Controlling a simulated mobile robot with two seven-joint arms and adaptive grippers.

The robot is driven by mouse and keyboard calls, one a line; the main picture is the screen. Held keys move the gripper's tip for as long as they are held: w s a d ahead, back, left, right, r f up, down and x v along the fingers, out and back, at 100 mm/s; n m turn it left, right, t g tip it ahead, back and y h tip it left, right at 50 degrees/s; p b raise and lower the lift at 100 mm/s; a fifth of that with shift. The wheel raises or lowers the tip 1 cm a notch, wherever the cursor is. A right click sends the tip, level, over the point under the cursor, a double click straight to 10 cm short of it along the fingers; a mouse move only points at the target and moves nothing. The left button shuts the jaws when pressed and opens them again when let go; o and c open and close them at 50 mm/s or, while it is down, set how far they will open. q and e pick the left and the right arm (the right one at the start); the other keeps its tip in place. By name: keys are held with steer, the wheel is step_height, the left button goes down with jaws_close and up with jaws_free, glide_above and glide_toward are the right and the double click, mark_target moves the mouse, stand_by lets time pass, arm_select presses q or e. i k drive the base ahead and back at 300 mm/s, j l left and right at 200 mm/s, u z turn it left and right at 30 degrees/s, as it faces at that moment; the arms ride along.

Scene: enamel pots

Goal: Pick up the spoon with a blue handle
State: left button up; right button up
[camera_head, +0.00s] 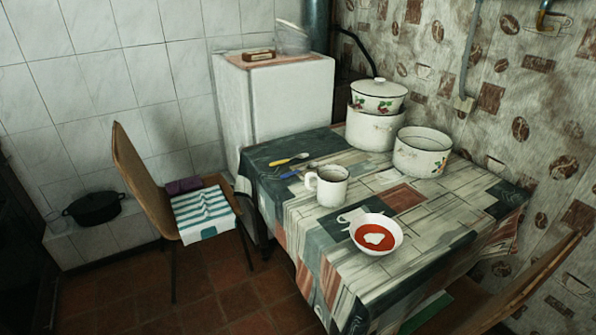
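The spoon with a blue handle (291,173) lies on the table, toward its left side. Its handle points left, and its metal end reaches close behind the white mug (328,186). A second utensil with a yellow handle (281,162) lies just behind it, nearly parallel. Neither my left nor my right gripper shows in the head view.
The table (440,215) has a patterned cloth. A bowl of red soup (376,234) stands near its front edge, and enamel pots (422,152) stand at the back. A chair (150,185) is at the left, another chair (530,280) at the right front. Tiled floor is open at the lower left.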

mark_target(312, 165)
steer(key=j+z, duration=0.1)
steer(key=z, duration=0.25)
steer(key=i+j+z, duration=0.1)
steer(key=z, duration=0.3)
steer(key=j+z, duration=0.2)
steer(key=z, duration=0.15)
steer(key=j+z, duration=0.3)
steer(key=j, duration=0.15)
steer(key=j+z, duration=0.3)
steer(key=j, duration=0.15)
steer(key=j+z, duration=0.1)
steer(key=j, duration=0.4)
steer(key=k+j+z, duration=0.1)
steer(key=j, duration=0.4)
